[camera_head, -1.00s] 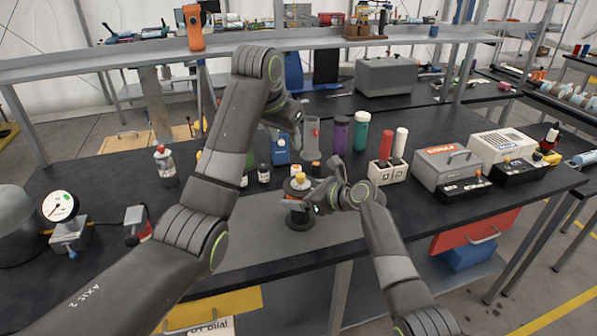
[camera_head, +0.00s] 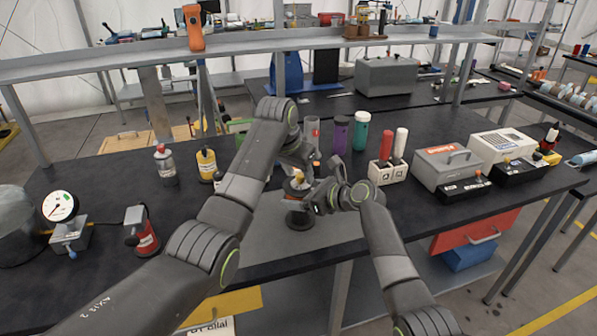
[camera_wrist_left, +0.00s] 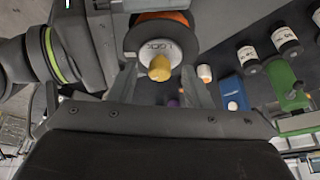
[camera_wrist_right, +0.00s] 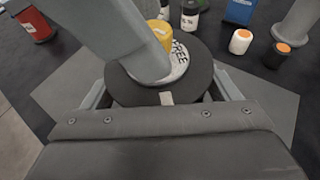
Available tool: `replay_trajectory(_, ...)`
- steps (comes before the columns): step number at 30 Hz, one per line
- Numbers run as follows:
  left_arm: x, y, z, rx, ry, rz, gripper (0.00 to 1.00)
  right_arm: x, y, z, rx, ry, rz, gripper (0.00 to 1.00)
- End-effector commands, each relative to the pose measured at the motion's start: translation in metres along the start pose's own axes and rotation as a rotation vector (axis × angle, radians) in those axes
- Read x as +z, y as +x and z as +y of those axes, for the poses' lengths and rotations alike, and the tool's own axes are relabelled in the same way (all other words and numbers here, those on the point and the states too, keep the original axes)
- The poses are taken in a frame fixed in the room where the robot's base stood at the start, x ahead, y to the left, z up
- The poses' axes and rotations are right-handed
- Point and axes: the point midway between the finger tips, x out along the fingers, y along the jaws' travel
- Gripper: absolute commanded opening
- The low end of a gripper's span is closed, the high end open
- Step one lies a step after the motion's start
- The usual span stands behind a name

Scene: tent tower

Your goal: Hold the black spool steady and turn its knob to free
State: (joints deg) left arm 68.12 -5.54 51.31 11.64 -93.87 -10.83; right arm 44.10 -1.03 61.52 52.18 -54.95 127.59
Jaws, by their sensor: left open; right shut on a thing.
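The black spool (camera_head: 299,220) stands upright on the grey mat on the bench, with orange winding under its top flange in the left wrist view (camera_wrist_left: 163,28). Its yellow knob (camera_wrist_left: 159,67) sits on a light disc; "LOCK" reads in the left wrist view and "FREE" in the right wrist view. My right gripper (camera_head: 318,199) is shut on the spool from the right; its fingers flank the black flange (camera_wrist_right: 190,85) in its wrist view. My left gripper (camera_head: 297,172) is open above the knob, with its fingers (camera_wrist_left: 165,88) near the knob's sides. I cannot tell whether they touch it.
Small bottles and a blue box (camera_wrist_left: 232,92) stand behind the spool. Purple (camera_head: 340,135) and green (camera_head: 360,131) bottles are farther back. A red and a white handle stand in a holder (camera_head: 388,172) to the right. The grey mat (camera_head: 262,235) has free room left of the spool.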

Motion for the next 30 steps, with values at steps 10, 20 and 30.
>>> replay_trajectory(10, 0.0001, 0.0023, 0.0001, 0.000, 0.000, 0.000, 0.39, 0.0002, -0.0001, -0.0002, 0.000, 0.000, 0.000, 0.38)
replay_trajectory(20, -0.0001, 0.0020, 0.0000, -0.001, 0.000, 0.000, 0.00, 0.0002, -0.0001, -0.0002, 0.000, 0.000, 0.000, 0.38)
replay_trajectory(30, -0.0010, 0.0020, 0.0028, -0.077, -0.183, 0.001, 0.00, 0.0001, 0.0000, -0.0001, 0.000, 0.000, 0.000, 0.38)
